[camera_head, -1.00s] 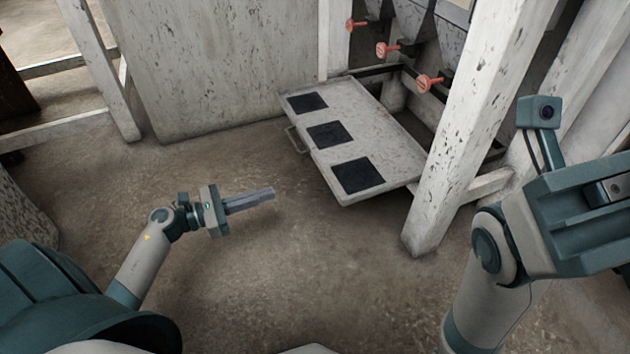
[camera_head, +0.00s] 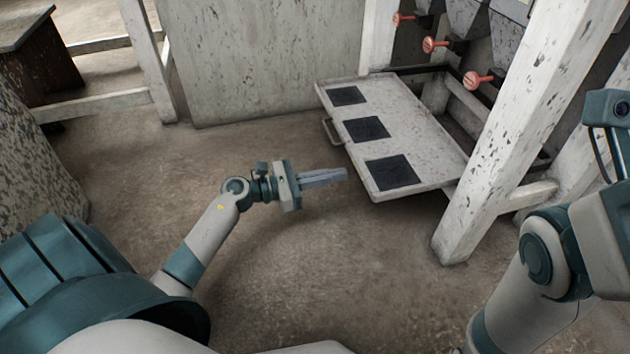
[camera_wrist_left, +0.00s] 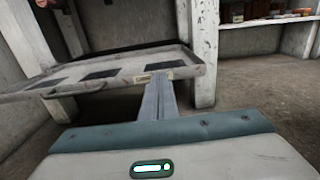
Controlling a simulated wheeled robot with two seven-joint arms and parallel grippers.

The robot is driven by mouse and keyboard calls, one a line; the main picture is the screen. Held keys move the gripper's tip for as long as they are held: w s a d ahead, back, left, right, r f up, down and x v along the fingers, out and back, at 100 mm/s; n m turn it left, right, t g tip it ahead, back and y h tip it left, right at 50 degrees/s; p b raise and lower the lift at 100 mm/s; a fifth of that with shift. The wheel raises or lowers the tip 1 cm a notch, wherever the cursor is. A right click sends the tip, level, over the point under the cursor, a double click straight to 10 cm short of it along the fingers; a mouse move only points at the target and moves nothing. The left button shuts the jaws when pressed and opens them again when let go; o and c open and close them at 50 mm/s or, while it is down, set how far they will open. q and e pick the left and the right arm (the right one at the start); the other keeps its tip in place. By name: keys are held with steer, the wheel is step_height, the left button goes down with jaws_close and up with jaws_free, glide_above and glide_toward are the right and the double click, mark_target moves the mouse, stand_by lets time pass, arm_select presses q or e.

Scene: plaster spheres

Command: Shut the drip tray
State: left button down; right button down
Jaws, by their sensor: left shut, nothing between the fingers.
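The drip tray (camera_head: 425,140) is a pale speckled tray with three dark square pads, pulled out from under the white frame. Its handle (camera_head: 330,132) is on the left edge. My left gripper (camera_head: 345,173) is shut and empty, its fingers pointing right toward the tray's near left corner. In the left wrist view the tray (camera_wrist_left: 125,72) spans the left and middle, and my left gripper's fingers (camera_wrist_left: 160,80) overlap its edge; I cannot tell whether they touch. My right arm shows at the right edge, but its fingers are out of the picture.
A white post (camera_head: 510,130) stands close at the tray's right. Red-handled valves (camera_head: 435,44) sit above and behind the tray. A speckled panel (camera_head: 265,60) stands behind it. The floor (camera_head: 330,270) in front of the tray is clear.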

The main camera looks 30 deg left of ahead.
mark_target(360, 171)
arm_select(q)
steer(key=b+x, duration=0.1)
steer(key=x, duration=0.2)
steer(key=shift+w+d, duration=0.15)
steer(key=shift+d, duration=0.1)
